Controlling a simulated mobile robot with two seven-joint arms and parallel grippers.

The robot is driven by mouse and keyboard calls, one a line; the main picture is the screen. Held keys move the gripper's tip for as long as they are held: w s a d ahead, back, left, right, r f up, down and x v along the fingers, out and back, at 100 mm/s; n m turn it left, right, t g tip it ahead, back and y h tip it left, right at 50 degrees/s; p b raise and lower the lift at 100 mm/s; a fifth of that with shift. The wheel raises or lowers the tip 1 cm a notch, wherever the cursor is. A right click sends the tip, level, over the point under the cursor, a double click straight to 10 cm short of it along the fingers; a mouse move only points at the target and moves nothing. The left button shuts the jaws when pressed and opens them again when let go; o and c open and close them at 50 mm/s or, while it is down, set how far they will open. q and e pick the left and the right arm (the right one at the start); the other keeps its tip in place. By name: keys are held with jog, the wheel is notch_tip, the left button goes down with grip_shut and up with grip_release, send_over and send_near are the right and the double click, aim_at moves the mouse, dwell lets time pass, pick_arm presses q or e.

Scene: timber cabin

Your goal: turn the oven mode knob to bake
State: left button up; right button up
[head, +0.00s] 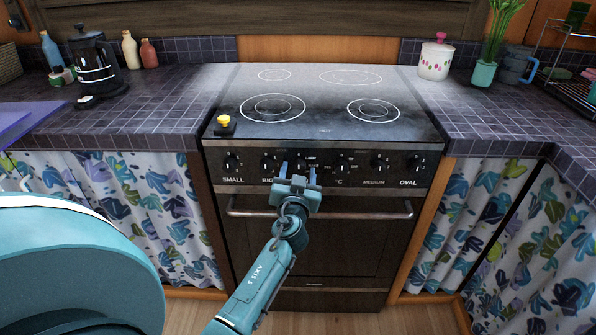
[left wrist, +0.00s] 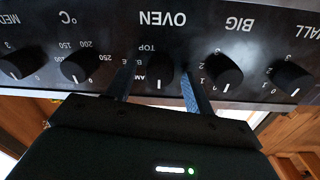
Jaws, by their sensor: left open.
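The oven mode knob (left wrist: 159,76) is black and round, in the row of knobs on the stove's front panel. The left wrist view shows the panel upside down. The knob's white mark points to the bottom of that picture. Labels beside it, partly hidden by a finger, read TOP, a part of BAKE and a part of LAMP. My left gripper (head: 298,174) is open in front of the panel, and its fingers (left wrist: 159,88) stand one on each side of the knob. I cannot tell whether they touch it. In the head view the gripper mostly hides this knob. My right gripper is not in view.
The temperature knob (head: 342,163) and the BIG knob (head: 268,165) sit close on either side. The oven door handle (head: 380,213) runs below the panel. A yellow-topped black object (head: 224,125) stands on the stove top (head: 320,112). Tiled counters (head: 160,115) flank the stove.

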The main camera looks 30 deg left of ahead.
pick_arm(q)
jog(key=shift+c, duration=0.2)
jog(key=c, duration=0.9)
jog(key=shift+c, duration=0.2)
